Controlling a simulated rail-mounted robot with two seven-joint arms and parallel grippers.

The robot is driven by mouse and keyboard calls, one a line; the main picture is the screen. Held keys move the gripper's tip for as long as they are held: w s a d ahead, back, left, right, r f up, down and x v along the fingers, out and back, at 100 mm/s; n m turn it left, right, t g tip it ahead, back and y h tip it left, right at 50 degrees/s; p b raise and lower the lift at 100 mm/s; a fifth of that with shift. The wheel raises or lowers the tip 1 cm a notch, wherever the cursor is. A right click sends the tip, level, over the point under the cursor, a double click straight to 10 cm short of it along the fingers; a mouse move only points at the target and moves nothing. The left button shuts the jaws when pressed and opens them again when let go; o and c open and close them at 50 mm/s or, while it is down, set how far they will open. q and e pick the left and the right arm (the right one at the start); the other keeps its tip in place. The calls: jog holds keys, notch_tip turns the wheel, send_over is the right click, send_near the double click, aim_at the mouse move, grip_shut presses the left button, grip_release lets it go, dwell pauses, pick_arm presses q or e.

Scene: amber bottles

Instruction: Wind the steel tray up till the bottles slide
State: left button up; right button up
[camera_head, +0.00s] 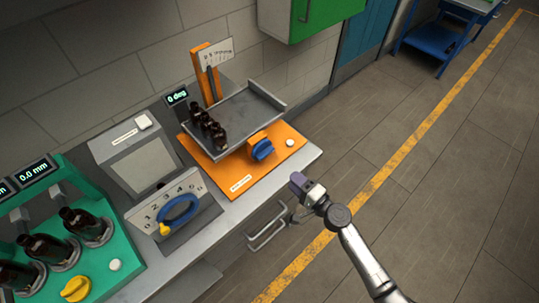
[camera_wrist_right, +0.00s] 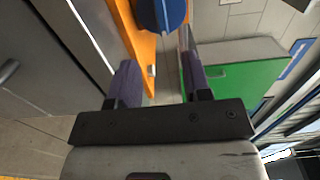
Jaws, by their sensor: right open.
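The steel tray (camera_head: 247,106) sits on an orange base (camera_head: 272,168) in the head view. Several dark amber bottles (camera_head: 208,128) stand on it along its left side. A display (camera_head: 177,97) beside it reads 0 deg. A blue knob (camera_head: 262,150) is on the front right of the orange unit; it also shows at the top of the right wrist view (camera_wrist_right: 163,12). My right gripper (camera_head: 298,181) is open and empty, in front of the bench edge, apart from the knob. Its two fingers show in the right wrist view (camera_wrist_right: 162,80). My left gripper is not in view.
A grey unit with a blue dial (camera_head: 178,212) stands left of the orange base. A green unit (camera_head: 110,262) with more bottles and a yellow knob (camera_head: 76,288) is further left. A bench handle (camera_head: 268,233) juts out below the edge.

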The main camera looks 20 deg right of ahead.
aim_at(268, 155)
jog(key=x, duration=1.3)
jog(key=shift+w+d+r, duration=0.1)
jog(key=shift+w, duration=0.4)
grip_shut()
